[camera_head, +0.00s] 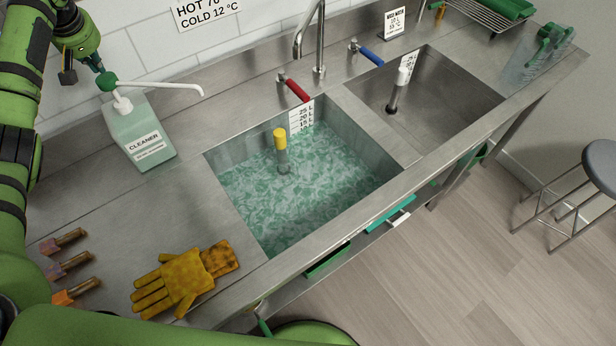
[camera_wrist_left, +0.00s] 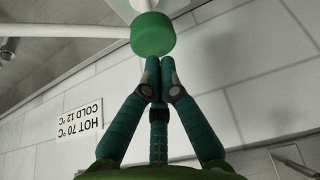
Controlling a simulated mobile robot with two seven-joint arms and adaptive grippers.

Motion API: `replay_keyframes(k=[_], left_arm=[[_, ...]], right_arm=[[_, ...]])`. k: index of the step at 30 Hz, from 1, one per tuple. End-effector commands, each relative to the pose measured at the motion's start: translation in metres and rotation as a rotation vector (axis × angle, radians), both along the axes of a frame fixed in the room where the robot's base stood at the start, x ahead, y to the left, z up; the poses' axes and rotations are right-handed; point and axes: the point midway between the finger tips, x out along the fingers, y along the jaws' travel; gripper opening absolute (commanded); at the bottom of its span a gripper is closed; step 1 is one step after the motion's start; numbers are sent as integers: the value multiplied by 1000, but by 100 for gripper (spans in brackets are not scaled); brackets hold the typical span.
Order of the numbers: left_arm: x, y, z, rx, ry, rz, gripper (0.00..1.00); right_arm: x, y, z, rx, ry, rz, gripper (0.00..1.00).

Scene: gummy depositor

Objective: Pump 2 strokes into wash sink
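The cleaner bottle (camera_head: 138,135), pale green with a white CLEANER label, stands upright on the counter left of the filled sink. Its long white spout (camera_head: 165,86) points right, its tip short of the sink's left edge in the picture. My left gripper (camera_head: 98,68) is above the green pump cap (camera_head: 107,82). In the left wrist view the teal fingertips (camera_wrist_left: 158,62) are together, at the edge of the green cap (camera_wrist_left: 153,35); contact is unclear. The left sink (camera_head: 215,165) holds greenish, foamy-looking water and a yellow-topped standpipe (camera_head: 281,150). My right gripper is not in view.
An empty second sink (camera_head: 440,100) lies to the right, with a white-topped pipe. A faucet (camera_head: 319,45) and red (camera_head: 294,88) and blue (camera_head: 370,55) handles stand behind.

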Motion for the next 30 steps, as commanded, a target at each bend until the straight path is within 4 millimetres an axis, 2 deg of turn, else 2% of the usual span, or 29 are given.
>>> replay_keyframes(k=[30], left_arm=[[-1, 0, -39, -1, 6, 0, 0]], right_arm=[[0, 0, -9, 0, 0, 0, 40]])
